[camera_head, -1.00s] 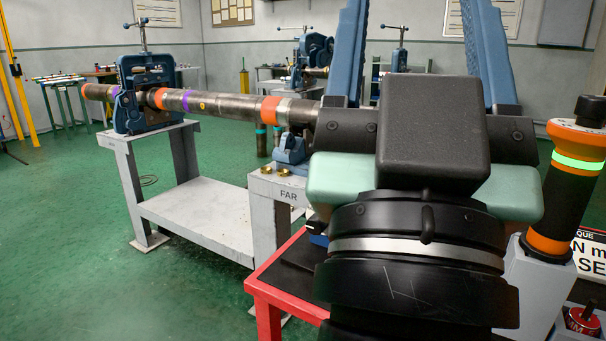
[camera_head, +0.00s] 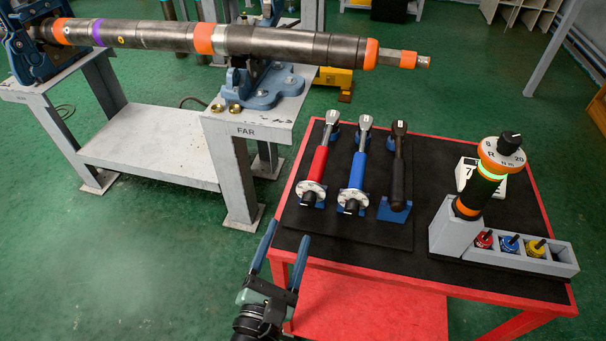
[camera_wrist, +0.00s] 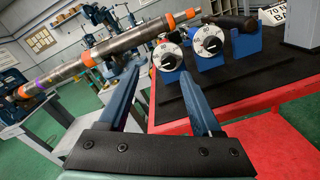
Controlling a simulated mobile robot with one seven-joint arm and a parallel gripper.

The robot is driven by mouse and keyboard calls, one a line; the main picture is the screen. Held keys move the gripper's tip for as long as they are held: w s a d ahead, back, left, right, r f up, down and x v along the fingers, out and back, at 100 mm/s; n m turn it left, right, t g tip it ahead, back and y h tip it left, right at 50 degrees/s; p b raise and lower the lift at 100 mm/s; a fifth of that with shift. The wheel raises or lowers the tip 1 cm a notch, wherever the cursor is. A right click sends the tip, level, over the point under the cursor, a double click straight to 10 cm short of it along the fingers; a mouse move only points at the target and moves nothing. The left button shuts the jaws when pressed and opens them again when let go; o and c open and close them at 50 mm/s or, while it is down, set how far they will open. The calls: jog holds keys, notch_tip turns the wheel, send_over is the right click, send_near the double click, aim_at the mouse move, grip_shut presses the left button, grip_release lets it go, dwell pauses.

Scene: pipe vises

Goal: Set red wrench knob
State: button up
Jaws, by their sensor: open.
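The red wrench (camera_head: 319,163) lies leftmost of three wrenches on a black mat, its handle pointing toward the table's front. Its white dial with a dark knob (camera_head: 308,194) is at the near end. The knob's setting is too small to read.
A blue wrench (camera_head: 357,170) and a black wrench (camera_head: 399,165) lie right of the red one. A black-and-orange dial device (camera_head: 481,185) stands at the right, near a grey tray (camera_head: 520,262) with coloured knobs. A long pipe (camera_head: 270,45) spans the stands behind. The front mat strip is clear.

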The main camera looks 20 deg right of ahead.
aim_at(307, 205)
jog(key=s+f+n+p, duration=0.2)
jog(key=s+n, duration=0.2)
jog(key=n, duration=0.2)
jog(key=x, duration=0.8)
jog(key=a+x, duration=0.1)
jog(key=x, duration=0.3)
jog(key=shift+w+d, duration=0.15)
jog(key=shift+w, duration=0.4)
grip_shut()
